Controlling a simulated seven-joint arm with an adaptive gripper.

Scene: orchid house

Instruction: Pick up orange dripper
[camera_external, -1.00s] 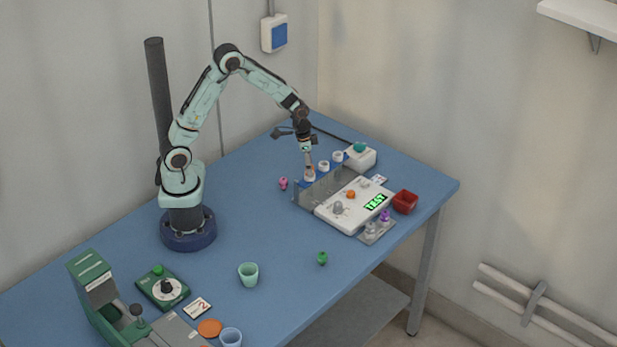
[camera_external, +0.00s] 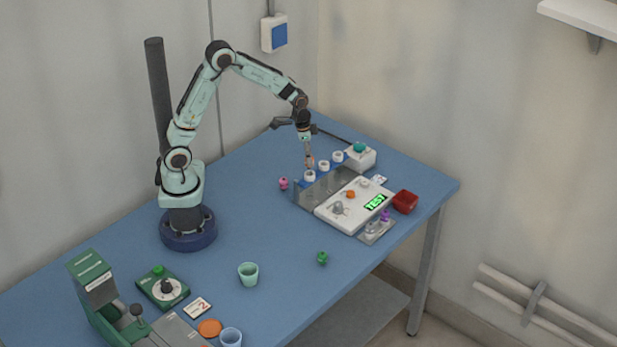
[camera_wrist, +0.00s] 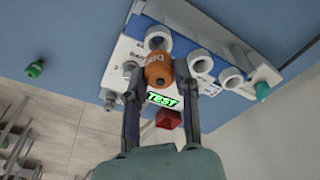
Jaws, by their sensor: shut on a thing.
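In the external view my gripper (camera_external: 309,158) points down and holds the dripper (camera_external: 310,164), small and partly hidden there, just above the nearest white ring-shaped holder (camera_external: 309,176). That holder shows an open top in the wrist view (camera_wrist: 158,38).
Two more white holders (camera_external: 324,166) (camera_external: 338,156) stand in the row beside a white tester (camera_external: 345,212) with a lit green display. A pink bottle (camera_external: 283,183) is left of the row, a red bin (camera_external: 405,201) right.

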